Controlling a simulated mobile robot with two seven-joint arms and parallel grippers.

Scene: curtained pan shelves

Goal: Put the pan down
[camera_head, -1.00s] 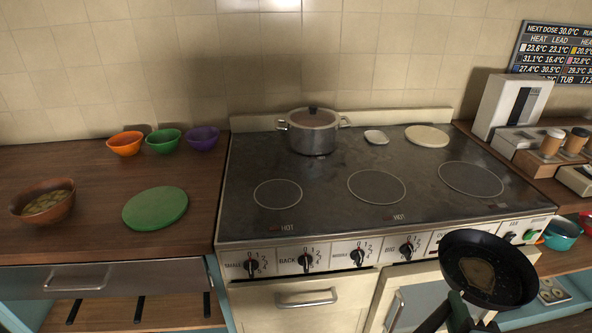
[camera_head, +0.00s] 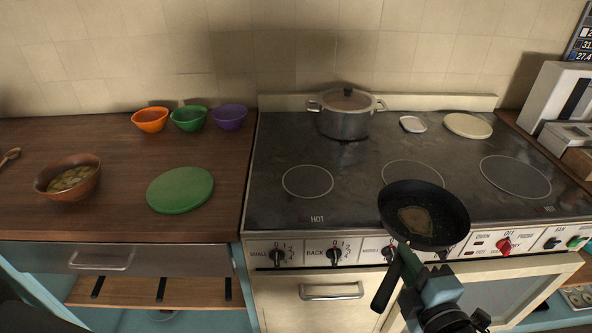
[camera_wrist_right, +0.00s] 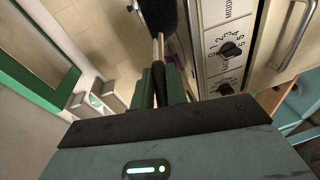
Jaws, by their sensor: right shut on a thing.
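The black frying pan (camera_head: 447,229) is held in the air, upright, in front of and partly overlapping the stove's front edge in the head view. A flat brown piece of food (camera_head: 415,220) lies in it. My right gripper (camera_head: 406,262) is shut on the pan's dark handle. In the right wrist view, the gripper's green fingers (camera_wrist_right: 162,84) close around the handle, and part of the pan (camera_wrist_right: 157,14) shows at the top. The stove (camera_head: 265,190) has a dark top with ringed burners. My left gripper is out of view.
A lidded steel pot (camera_head: 345,118) stands at the back of the stove, with a white dish (camera_head: 413,124) and a pale disc (camera_head: 468,126). A green round board (camera_head: 180,190), a brown bowl (camera_head: 90,185) and small bowls sit on the left counter. The front left burner (camera_head: 307,181) is clear.

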